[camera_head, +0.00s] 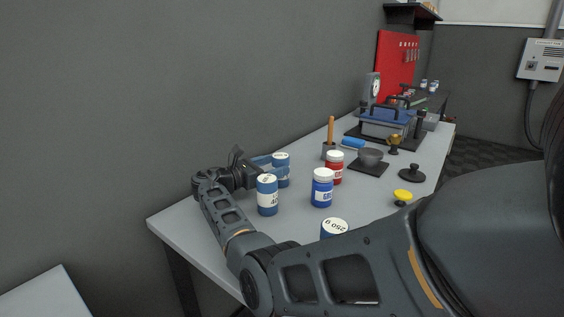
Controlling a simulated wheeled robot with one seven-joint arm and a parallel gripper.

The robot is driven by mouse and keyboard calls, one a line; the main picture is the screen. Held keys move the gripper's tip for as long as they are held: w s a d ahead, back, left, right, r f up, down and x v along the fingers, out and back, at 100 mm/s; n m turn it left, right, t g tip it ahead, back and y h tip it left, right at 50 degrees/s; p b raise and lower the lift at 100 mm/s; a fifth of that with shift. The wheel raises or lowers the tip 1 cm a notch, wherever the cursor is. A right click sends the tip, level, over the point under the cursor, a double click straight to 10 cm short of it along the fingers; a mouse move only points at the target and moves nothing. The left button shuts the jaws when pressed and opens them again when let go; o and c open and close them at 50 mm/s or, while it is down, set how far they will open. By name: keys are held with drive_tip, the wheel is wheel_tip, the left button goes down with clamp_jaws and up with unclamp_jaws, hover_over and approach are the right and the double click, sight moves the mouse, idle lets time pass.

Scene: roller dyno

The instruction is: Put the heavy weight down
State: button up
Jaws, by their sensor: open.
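Several blue cylindrical weights with cream tops stand on the grey bench. One weight (283,177) is at my gripper (268,163), which is open. The fingers reach to this weight's left side and partly cover it; I cannot tell whether they touch it. A second weight (267,198), with a number on its side that looks like it starts with 40, stands upright just in front. A third weight (334,226), its top reading about 250 g, is partly hidden by my arm. Which one is the heavy weight is not clear from this view.
The bench's left end is clear. A grey wall runs behind.

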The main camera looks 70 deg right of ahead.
drive_tip(key=v, duration=0.7)
drive_tip(key=shift+w+a, duration=0.1)
drive_tip(key=shift+a, duration=0.05)
